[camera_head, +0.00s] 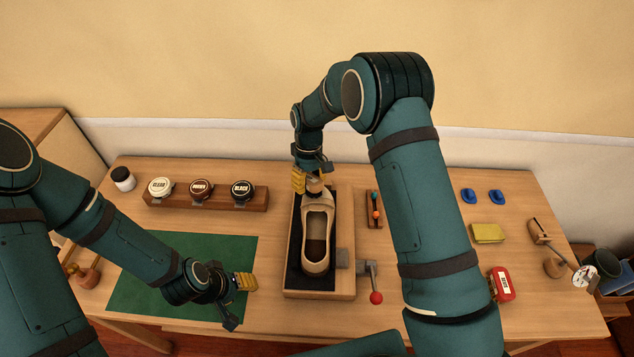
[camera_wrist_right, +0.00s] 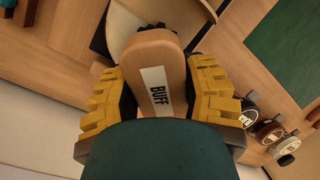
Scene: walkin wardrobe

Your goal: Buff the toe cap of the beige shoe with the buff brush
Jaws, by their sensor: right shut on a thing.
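The beige shoe (camera_head: 318,240) sits in a wooden cradle (camera_head: 318,294) with a dark lining, its toe pointing to the back wall. My right gripper (camera_head: 312,182) is over the toe end. In the right wrist view its yellow fingers are shut on the buff brush (camera_wrist_right: 152,60), a wooden block labelled BUFF. The brush is at the toe cap; its bristles are mostly hidden, so I cannot tell whether they touch. A pale part of the shoe (camera_wrist_right: 180,15) shows behind it. My left gripper (camera_head: 236,300) is low over the green mat's right edge, its finger gap unclear.
A rack (camera_head: 205,199) holds tins labelled CLEAR, BLACK and one brown. The green mat (camera_head: 150,283) lies at left. A red-knobbed clamp handle (camera_head: 375,297) sticks out right of the cradle. A yellow cloth (camera_head: 487,233), blue items (camera_head: 469,196) and a red tin (camera_head: 501,284) lie right.

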